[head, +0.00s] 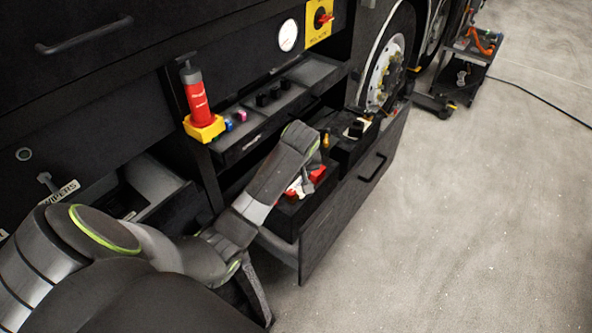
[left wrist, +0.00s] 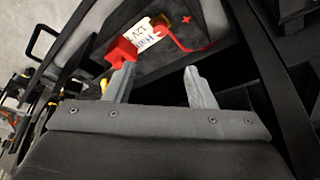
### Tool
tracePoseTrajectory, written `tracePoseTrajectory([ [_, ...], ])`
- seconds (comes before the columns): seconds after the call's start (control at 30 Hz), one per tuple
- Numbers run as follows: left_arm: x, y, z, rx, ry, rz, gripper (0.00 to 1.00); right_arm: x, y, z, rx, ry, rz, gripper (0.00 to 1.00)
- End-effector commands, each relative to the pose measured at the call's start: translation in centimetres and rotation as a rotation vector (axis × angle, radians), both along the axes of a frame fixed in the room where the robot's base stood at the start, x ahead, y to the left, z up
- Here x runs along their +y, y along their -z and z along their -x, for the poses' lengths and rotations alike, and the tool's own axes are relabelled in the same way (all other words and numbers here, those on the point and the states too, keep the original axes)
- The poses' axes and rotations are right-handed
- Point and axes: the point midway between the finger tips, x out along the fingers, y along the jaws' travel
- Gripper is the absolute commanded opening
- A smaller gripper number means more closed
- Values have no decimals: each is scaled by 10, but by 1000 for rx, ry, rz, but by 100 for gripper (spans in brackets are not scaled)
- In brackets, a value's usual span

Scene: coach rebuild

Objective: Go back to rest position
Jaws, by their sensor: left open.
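My left arm comes in from the left in the head view and reaches over the open drawer (head: 318,232). In the left wrist view my left gripper (left wrist: 160,82) is open, its two grey fingers well apart with nothing held between them. Beyond the fingers is a dark battery-like box (left wrist: 190,32) with a red plus sign. A red clamp-like part (left wrist: 121,50) lies near the left finger, beside a white tag (left wrist: 145,33) and a red cable. In the head view red parts (head: 318,173) show in the drawer beside my wrist. My right gripper is not in view.
A red cylinder (head: 197,100) stands in a yellow holder by the shelf. A wheel (head: 386,72) and a small cart (head: 462,72) are further back. A dark cable (head: 540,97) crosses the floor. The grey floor (head: 450,220) on the right is clear.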

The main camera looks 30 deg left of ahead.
Motion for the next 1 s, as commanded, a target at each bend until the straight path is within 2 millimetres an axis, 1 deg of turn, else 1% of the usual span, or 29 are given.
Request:
tracePoseTrajectory([
  [0.27, 0, 1, 1, 1, 2, 0, 50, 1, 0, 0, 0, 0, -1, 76],
  [0.37, 0, 9, 12, 9, 22, -1, 50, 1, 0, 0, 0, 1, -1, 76],
  [0.43, -2, 19, 28, 20, 57, -4, 50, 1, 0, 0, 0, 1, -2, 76],
  [0.47, -2, 24, 37, 24, 77, -6, 50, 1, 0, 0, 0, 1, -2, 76],
  [0.57, -5, 42, 77, 42, 159, -13, 50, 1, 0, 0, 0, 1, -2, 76],
  [0.6, -7, 48, 94, 50, 196, -17, 50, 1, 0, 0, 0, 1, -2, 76],
  [0.67, -9, 55, 120, 58, 248, -22, 50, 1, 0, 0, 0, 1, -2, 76],
  [0.7, -10, 59, 137, 63, 283, -28, 50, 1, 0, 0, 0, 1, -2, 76],
  [0.77, -12, 62, 164, 72, 332, -34, 50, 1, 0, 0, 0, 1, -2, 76],
  [0.8, -14, 63, 181, 76, 366, -39, 50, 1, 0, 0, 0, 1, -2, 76],
  [0.9, -18, 62, 220, 85, 439, -52, 50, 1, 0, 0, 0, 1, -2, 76],
  [1.0, -20, 58, 251, 93, 497, -65, 50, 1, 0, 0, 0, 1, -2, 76],
])
